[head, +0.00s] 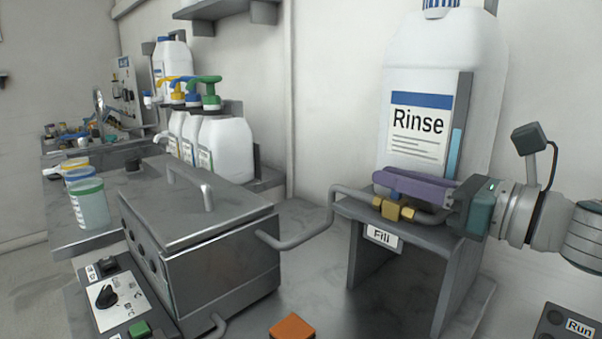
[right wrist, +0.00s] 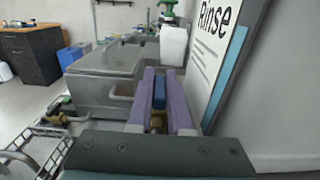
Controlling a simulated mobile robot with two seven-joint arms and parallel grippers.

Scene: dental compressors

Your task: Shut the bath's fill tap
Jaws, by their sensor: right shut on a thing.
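The fill tap is a brass valve (head: 393,209) on the grey pipe, just above the "Fill" label (head: 382,236). Its blue handle (right wrist: 160,93) shows between my fingers in the right wrist view. My right gripper (head: 388,183) comes in from the right with its purple fingers shut on the blue handle. The fingers hide most of the handle in the head view. The bath (head: 215,260) is a grey metal box with its lid on, left of the tap. The pipe runs from the tap's stand to the bath. My left gripper is not in view.
A large white Rinse bottle (head: 428,78) stands close behind the tap. Pump bottles (head: 226,146) and cups (head: 90,205) stand beyond the bath. An orange block (head: 292,327) lies in front, and a control panel with a black knob (head: 106,297) is at lower left.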

